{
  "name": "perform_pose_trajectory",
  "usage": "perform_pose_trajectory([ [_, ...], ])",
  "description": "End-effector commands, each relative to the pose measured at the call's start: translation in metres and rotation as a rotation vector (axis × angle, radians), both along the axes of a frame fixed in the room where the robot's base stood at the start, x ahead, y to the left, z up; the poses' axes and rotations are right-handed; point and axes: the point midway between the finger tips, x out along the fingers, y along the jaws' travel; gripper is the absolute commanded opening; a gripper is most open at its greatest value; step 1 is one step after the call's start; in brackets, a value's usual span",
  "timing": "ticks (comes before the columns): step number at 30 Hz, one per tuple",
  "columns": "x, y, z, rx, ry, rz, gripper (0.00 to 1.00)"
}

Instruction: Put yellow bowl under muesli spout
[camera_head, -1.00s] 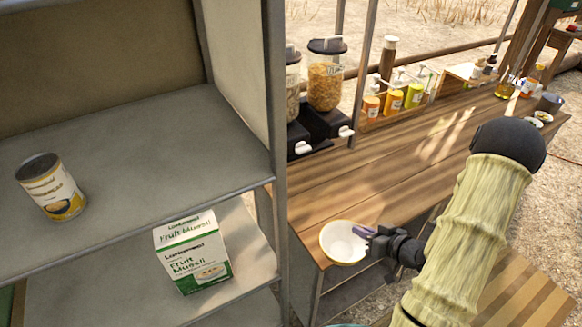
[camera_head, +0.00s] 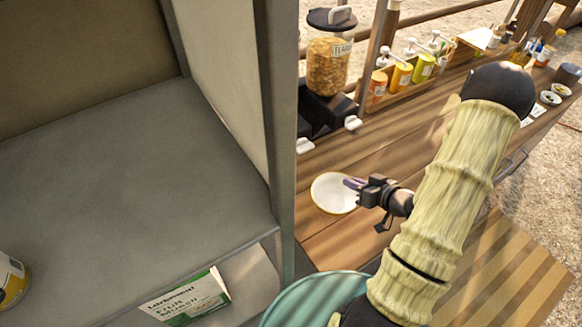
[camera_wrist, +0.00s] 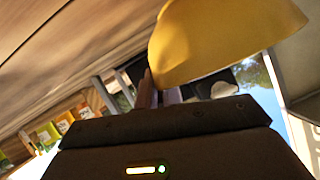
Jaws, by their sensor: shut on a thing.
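The yellow bowl (camera_head: 330,196) shows its pale inside and a thin yellow rim in the head view, over the near part of the wooden counter. My gripper (camera_head: 358,186) is shut on its right rim. In the wrist view the bowl's yellow outer side (camera_wrist: 220,38) fills the upper right, with the fingers (camera_wrist: 155,92) at its edge. I cannot tell whether the bowl touches the counter. A clear dispenser of orange-brown flakes (camera_head: 328,66) stands behind on a black base with a white knob (camera_head: 353,122). A second white knob (camera_head: 304,145) shows left of it; its dispenser is hidden by the shelf post.
A grey shelf unit (camera_head: 130,190) with a tall post (camera_head: 280,120) stands close on the left. Pump bottles (camera_head: 401,76) line the counter's back. The wooden counter (camera_head: 400,140) between is mostly clear.

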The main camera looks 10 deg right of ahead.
Motion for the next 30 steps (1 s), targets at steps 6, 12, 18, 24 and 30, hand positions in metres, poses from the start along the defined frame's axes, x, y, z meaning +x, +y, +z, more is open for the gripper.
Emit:
perform_pose_trajectory([
  [6, 0.0, 0.001, 0.0, 0.0, 0.0, 0.003, 0.0],
  [12, 0.008, 0.007, 0.001, 0.001, -0.001, 0.008, 0.0],
  [18, 0.042, 0.029, 0.003, 0.001, -0.001, 0.012, 0.0],
  [24, 0.079, 0.049, 0.003, 0.001, -0.002, 0.006, 0.0],
  [30, 0.115, 0.069, 0.003, 0.0, -0.002, 0.001, 0.0],
])
